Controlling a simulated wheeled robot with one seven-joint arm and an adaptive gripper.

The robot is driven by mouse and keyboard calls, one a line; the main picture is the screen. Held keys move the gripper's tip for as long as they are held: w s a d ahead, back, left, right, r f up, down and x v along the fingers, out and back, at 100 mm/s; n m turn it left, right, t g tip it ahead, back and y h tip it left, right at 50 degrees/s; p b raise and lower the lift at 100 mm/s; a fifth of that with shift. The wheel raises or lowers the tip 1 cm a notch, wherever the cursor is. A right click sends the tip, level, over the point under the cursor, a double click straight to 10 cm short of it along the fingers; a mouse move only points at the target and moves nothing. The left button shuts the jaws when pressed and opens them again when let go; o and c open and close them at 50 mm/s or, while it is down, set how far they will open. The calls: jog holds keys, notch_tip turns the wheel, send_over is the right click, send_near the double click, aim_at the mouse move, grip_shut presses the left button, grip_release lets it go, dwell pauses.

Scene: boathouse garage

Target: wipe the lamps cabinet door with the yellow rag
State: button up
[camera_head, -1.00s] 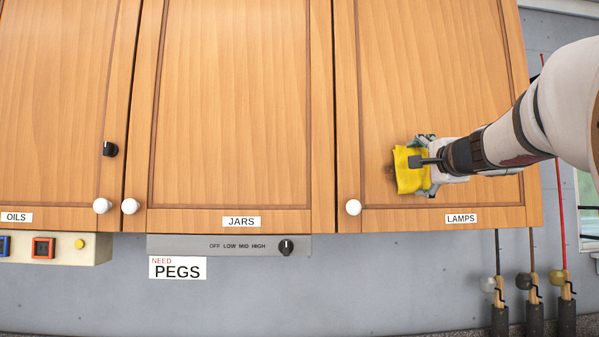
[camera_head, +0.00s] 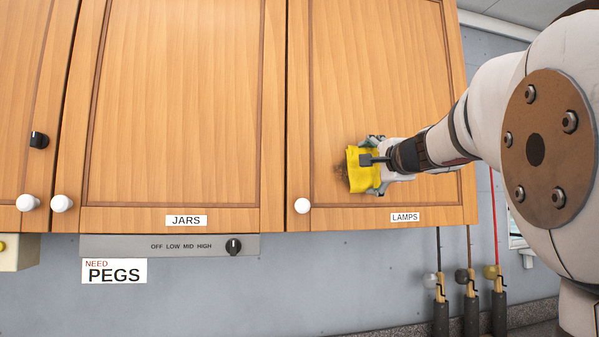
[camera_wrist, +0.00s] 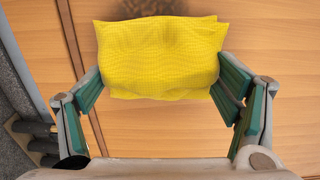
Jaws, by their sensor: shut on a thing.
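The lamps cabinet door (camera_head: 385,70) is a shut wooden panel with a white knob (camera_head: 302,205) at its lower left and a LAMPS label (camera_head: 405,217). My gripper (camera_head: 372,165) is shut on the yellow rag (camera_head: 355,172), which is at the lower middle of the door. Whether the rag touches the wood I cannot tell. A dark smudge (camera_head: 340,171) shows on the door just left of the rag. In the wrist view the rag (camera_wrist: 160,60) spans between the green-padded fingers, and dark marks show beyond its top edge.
The jars cabinet door (camera_head: 180,100) is shut at left. Below it are a grey control strip with a black dial (camera_head: 233,246) and a PEGS sign (camera_head: 114,272). Several rods hang on the wall at lower right, below the cabinet. My arm fills the right side.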

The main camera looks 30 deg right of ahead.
aim_at(332, 169)
jog(key=shift+w+a+f, duration=0.1)
jog(key=shift+w+a, duration=0.3)
jog(key=shift+a, duration=1.05)
jog(key=shift+w+a, duration=0.45)
jog(key=shift+a, duration=0.95)
jog(key=shift+w+a+f, duration=0.1)
jog(key=shift+w+a, duration=0.3)
jog(key=shift+a, duration=1.05)
jog(key=shift+d, duration=0.1)
jog(key=shift+v, duration=0.95)
jog(key=shift+b+v, duration=0.3)
jog(key=shift+v, duration=1.85)
jog(key=shift+s+d+r, duration=0.1)
jog(key=v, duration=0.2)
jog(key=shift+s, duration=0.4)
